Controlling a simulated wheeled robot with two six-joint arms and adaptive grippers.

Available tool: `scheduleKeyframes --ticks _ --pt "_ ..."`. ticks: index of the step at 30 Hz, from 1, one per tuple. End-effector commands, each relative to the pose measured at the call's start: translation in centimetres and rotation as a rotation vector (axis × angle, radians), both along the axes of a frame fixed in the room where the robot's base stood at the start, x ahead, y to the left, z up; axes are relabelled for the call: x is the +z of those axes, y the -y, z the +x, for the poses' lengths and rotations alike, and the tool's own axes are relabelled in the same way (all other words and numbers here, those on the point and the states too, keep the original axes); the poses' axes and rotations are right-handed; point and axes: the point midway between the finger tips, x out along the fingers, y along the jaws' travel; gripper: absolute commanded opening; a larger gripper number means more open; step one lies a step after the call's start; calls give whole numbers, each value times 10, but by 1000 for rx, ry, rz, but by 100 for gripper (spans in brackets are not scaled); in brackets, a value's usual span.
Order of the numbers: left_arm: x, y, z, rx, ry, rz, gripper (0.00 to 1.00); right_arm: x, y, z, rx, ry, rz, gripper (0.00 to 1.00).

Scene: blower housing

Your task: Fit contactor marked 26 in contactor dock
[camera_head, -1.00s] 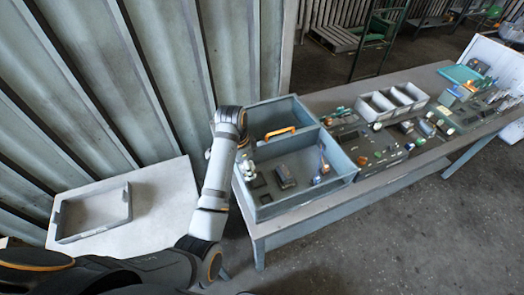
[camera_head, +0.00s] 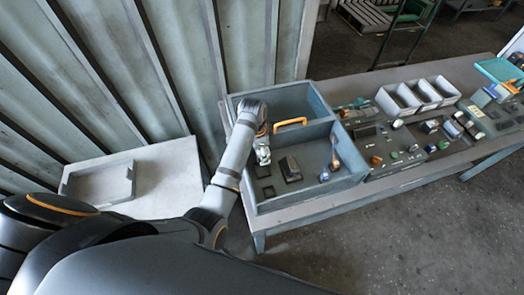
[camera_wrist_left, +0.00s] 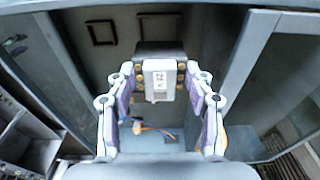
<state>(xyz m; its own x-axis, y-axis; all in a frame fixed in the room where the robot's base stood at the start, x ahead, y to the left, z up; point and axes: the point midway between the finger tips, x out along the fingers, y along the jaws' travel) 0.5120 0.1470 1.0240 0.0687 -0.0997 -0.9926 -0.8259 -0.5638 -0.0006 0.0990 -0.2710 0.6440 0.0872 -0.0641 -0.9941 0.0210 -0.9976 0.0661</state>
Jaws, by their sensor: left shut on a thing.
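My left gripper (camera_head: 263,152) is over the left part of the front compartment of a grey-blue box. In the left wrist view its fingers (camera_wrist_left: 160,95) are closed on the two sides of a white block (camera_wrist_left: 160,78) with dark marks on its face, too small to read for certain. Brass-coloured studs show beside the block. A dark block (camera_wrist_left: 160,48) shows behind it; I cannot tell whether they touch. Two dark square frames lie on the box floor, one (camera_wrist_left: 100,32) left of the other (camera_wrist_left: 160,28). I cannot tell which part is the contactor dock. My right gripper is not in view.
The box (camera_head: 300,198) has high walls, a divider and an orange handle (camera_head: 290,122). A dark part (camera_head: 290,168) and a blue and orange tool (camera_head: 333,155) are inside. Several parts and white bins (camera_head: 398,100) are on the bench to the right. An empty grey tray (camera_head: 100,183) is at left.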

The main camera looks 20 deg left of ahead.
Motion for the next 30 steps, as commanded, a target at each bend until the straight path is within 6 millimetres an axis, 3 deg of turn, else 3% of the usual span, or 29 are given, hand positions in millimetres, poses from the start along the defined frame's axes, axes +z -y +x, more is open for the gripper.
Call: scheduleKeyframes --ticks 6,15,30 --pt "-22 0 -1 0 -3 1 25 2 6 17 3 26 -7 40" --pt "-51 0 -1 0 -2 1 25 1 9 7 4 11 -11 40" --pt "-55 0 -1 0 -1 1 25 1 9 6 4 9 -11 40"
